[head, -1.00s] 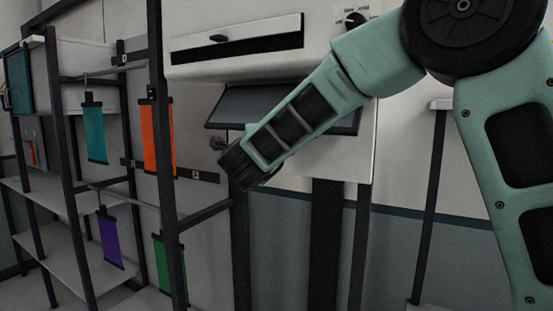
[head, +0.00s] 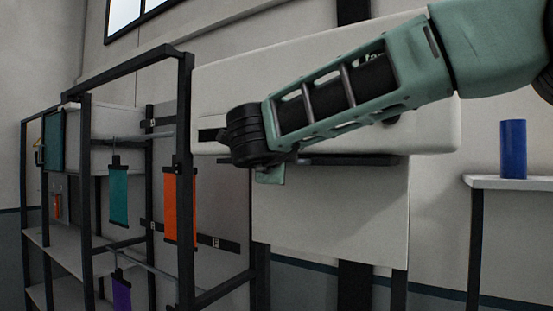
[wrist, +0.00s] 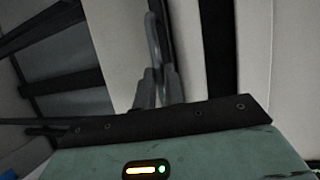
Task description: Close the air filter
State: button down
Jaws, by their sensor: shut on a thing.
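The white wall-mounted unit (head: 430,120) fills the middle of the head view, with a dark slot (head: 208,135) in its front, mostly behind my arm. A dark flap (head: 350,160) shows edge-on as a thin, roughly level strip along its underside. My gripper's fingers are hidden behind my wrist in the head view. In the wrist view my gripper (wrist: 159,74) has its two grey fingers close together at a thin dark edge (wrist: 161,18). It is shut on that edge, which appears to be the flap; the contact itself is hard to make out.
A dark-framed rack (head: 187,200) with hanging teal (head: 118,195) and orange (head: 170,205) sheets stands close on the left. A blue cylinder (head: 512,148) stands on a small shelf (head: 490,182) at right. Plain wall lies between.

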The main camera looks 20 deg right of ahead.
jog(key=shift+w+d+r+p, duration=0.1)
jog(key=shift+d+r+p, duration=0.15)
jog(key=shift+r, duration=0.45)
jog(key=shift+d+r+p, duration=0.25)
jog(key=shift+r, duration=0.45)
jog(key=c, duration=1.7)
grip_release()
jog(key=shift+w, duration=0.1)
jog(key=shift+f, duration=0.1)
jog(key=shift+s+a+b, duration=0.4)
jog(key=shift+s+b, duration=0.1)
jog(key=shift+b, duration=0.05)
jog(key=shift+c, duration=0.3)
jog(key=b+v, duration=0.6)
jog(key=v, duration=1)
jog(key=shift+a, duration=0.3)
